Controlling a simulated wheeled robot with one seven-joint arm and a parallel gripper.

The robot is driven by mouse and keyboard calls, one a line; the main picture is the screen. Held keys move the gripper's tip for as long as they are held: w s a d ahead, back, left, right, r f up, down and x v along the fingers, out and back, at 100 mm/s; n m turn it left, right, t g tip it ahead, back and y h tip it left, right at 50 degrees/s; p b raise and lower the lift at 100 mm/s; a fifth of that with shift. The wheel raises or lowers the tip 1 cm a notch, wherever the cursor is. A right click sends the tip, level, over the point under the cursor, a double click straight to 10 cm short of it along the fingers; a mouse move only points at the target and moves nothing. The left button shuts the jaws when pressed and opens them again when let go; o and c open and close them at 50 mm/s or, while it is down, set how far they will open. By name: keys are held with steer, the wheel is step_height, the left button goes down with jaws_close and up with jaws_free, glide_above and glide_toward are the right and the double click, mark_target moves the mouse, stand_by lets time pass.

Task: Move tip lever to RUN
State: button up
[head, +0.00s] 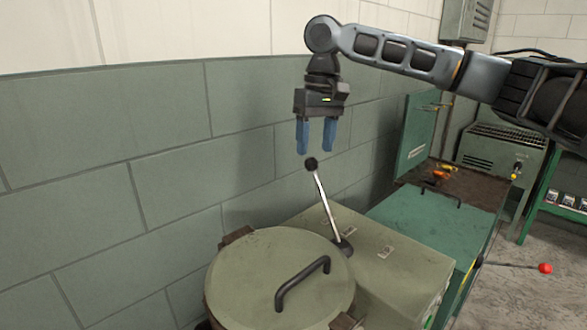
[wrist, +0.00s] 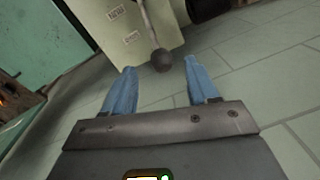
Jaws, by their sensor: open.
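The tip lever (head: 325,205) is a thin metal rod with a black ball knob on top. It rises from the top of a green-grey box (head: 395,262) and tilts up and to the left in the head view. My gripper (head: 316,150) points down just above the knob, with its two blue fingers apart and empty. In the wrist view the knob (wrist: 161,61) shows ahead of the gap between the fingertips (wrist: 160,82). It appears apart from both fingers.
A round lidded drum (head: 250,275) with a black handle stands in front of the box. The green block wall (head: 100,180) is close behind. A teal bench (head: 430,212) with orange items is at the right, and a red-knobbed rod (head: 545,268) sticks out near the floor.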

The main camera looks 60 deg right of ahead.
mark_target(324, 197)
steer(key=shift+w+f, duration=0.15)
steer(key=shift+f, duration=0.05)
steer(key=f, duration=0.5)
steer(key=f+p, duration=0.1)
steer(key=f, duration=0.1)
steer(key=shift+w+a+f, duration=0.1)
steer(key=shift+a+f, duration=0.05)
steer(key=shift+a, duration=0.1)
steer(key=shift+c, duration=0.2)
jaws_close()
